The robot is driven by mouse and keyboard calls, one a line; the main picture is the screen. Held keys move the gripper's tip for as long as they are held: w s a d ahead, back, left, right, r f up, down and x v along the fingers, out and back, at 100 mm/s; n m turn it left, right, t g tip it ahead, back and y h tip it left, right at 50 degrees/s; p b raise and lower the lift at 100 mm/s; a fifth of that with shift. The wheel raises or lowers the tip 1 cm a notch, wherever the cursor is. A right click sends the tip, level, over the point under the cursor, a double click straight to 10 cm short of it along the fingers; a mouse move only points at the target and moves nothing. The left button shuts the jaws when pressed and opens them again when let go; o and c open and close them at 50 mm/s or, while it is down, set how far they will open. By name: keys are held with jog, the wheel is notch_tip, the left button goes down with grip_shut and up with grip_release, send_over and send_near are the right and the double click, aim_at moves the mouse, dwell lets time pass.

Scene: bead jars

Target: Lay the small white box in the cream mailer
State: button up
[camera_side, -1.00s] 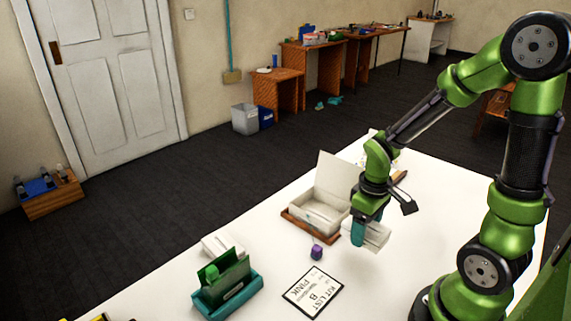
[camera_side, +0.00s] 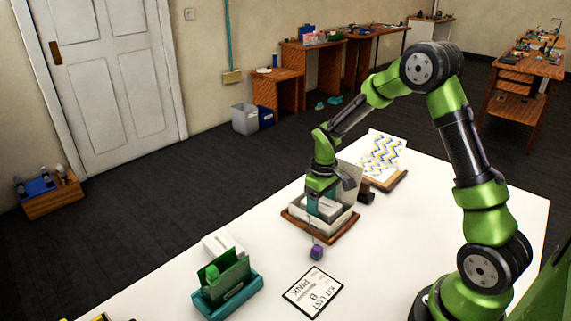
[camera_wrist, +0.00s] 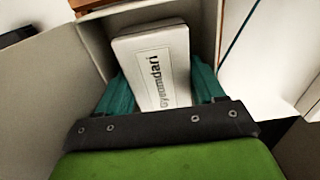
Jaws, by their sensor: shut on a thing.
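The cream mailer (camera_side: 333,228) stands open on a brown wooden tray (camera_side: 291,222), its lid raised at the back. My gripper (camera_side: 318,208) points down into the mailer. Its teal fingers are shut on the small white box (camera_side: 329,208). In the wrist view my gripper (camera_wrist: 163,90) holds the white box (camera_wrist: 155,50) between both fingers, with printed lettering on its top face. Cream walls of the mailer (camera_wrist: 40,85) show around it. Whether the box touches the mailer's floor is hidden.
A small purple object (camera_side: 317,251) stands in front of the tray. A kit list card (camera_side: 313,291) lies nearer. A teal holder with a green piece (camera_side: 228,288) and a white item (camera_side: 221,243) stand at left. A zigzag-patterned sheet (camera_side: 383,155) lies behind. The right table area is clear.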

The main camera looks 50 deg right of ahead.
aim_at(321, 203)
jog(key=shift+f, duration=0.4)
jog(key=o, duration=1)
notch_tip(321, 203, up, 12)
jog(key=shift+s+a+r+m+t+y, duration=0.35)
jog(key=shift+s+a+r+m+t, duration=0.6)
jog(key=shift+s+a+r, duration=1.45)
jog(key=shift+s+a+r+m+t+y, duration=0.35)
jog(key=shift+s+a+r+t, duration=1.4)
jog(key=shift+s, duration=1.35)
jog(key=shift+s+a+r+m+t+y, duration=0.3)
jog(key=shift+s+a+r+m+t, duration=0.5)
jog(key=shift+s+a+r, duration=1.3)
jog(key=shift+s+a+f, duration=0.4)
jog(key=shift+s+f, duration=0.1)
jog(key=shift+s, duration=0.1)
